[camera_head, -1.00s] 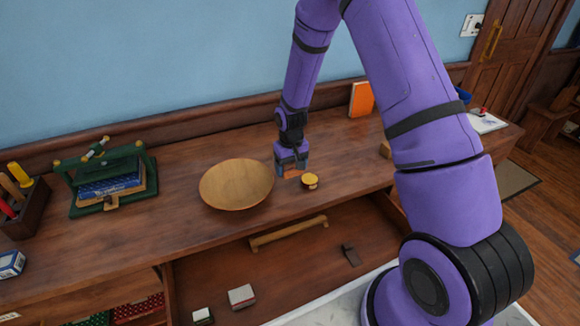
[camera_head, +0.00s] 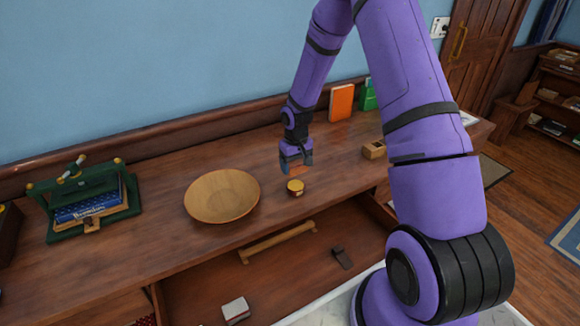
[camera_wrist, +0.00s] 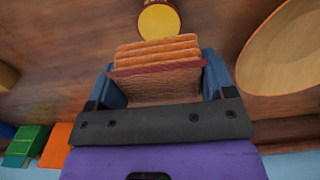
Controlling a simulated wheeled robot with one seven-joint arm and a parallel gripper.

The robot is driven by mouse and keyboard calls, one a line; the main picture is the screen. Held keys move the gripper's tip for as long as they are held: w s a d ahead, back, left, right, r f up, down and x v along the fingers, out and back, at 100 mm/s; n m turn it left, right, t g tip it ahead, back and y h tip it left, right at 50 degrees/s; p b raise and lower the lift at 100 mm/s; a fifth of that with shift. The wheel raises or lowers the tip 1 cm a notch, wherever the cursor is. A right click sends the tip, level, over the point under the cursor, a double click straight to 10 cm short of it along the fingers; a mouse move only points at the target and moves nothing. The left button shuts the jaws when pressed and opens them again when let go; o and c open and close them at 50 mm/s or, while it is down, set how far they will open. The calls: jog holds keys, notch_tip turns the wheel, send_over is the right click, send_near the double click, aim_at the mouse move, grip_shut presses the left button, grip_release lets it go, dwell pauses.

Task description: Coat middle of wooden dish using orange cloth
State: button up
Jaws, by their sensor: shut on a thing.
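The wooden dish (camera_head: 222,196) is a wide, shallow round bowl on the wooden counter. It looks empty, and part of it shows at the right of the wrist view (camera_wrist: 292,52). The orange cloth (camera_wrist: 158,72) is folded in layers between my gripper's fingers. My gripper (camera_head: 297,166) is shut on the cloth, to the right of the dish and apart from it. Only a bit of the cloth (camera_head: 297,173) shows in the head view. A small round tin with a yellow top (camera_head: 295,187) stands just in front of my gripper; it also shows in the wrist view (camera_wrist: 159,20).
A green press with blue books (camera_head: 92,208) stands at the left. An orange book (camera_head: 341,102), a green book (camera_head: 369,95) and a small wooden block (camera_head: 374,150) are to the right. An open drawer (camera_head: 270,270) juts out below the counter.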

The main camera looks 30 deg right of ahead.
aim_at(296, 185)
jog(key=shift+f, duration=2.95)
jog(key=shift+f, duration=0.55)
jog(key=shift+d+r, duration=0.1)
jog(key=shift+r, duration=3.45)
